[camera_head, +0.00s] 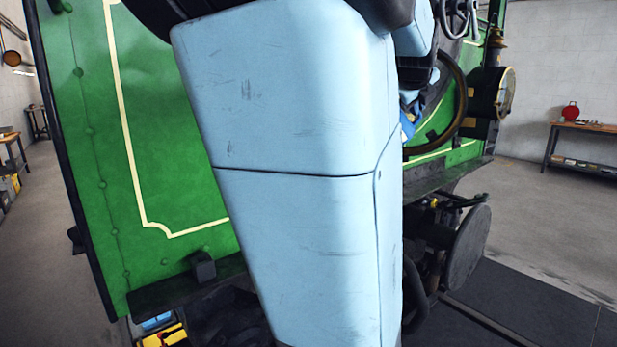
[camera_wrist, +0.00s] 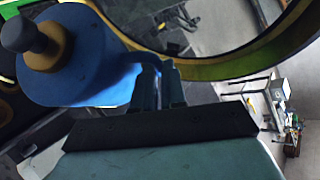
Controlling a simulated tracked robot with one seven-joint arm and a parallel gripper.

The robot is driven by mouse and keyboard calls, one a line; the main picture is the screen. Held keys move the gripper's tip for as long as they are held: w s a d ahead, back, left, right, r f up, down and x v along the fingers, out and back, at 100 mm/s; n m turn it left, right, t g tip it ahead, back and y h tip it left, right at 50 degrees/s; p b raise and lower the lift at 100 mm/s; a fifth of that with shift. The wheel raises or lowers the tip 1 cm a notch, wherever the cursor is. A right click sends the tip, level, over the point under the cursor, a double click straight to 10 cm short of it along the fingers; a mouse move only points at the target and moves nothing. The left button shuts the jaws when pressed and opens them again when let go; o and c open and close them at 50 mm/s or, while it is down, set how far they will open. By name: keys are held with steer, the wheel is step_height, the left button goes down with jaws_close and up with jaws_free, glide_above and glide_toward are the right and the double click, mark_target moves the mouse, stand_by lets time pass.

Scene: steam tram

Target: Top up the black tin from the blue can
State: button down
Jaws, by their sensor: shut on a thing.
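In the wrist view the blue can (camera_wrist: 95,75) has a brass collar and a dark round knob on top, and it appears tilted. My gripper (camera_wrist: 163,75) is shut on a thin blue part at the can's side, which looks like its handle. In the head view a small patch of blue (camera_head: 407,126), probably the can, shows beside my large pale-blue arm link, which hides most of it and my gripper. I cannot make out the black tin in either view.
A green tram body (camera_head: 170,190) stands close behind my arm. A dark ring (camera_head: 458,95) and a round lamp (camera_head: 492,93) stand out at its right end. The ring's brass-coloured rim (camera_wrist: 255,62) is near the can. A bench (camera_head: 585,128) stands far right; open floor lies before it.

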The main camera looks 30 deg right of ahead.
stand_by(0.5)
step_height(320, 180, down, 10)
steer(key=m+t+y, duration=0.3)
steer(key=y, duration=0.2)
steer(key=shift+w+f, duration=0.15)
stand_by(0.3)
steer(key=shift+a, duration=0.1)
stand_by(0.4)
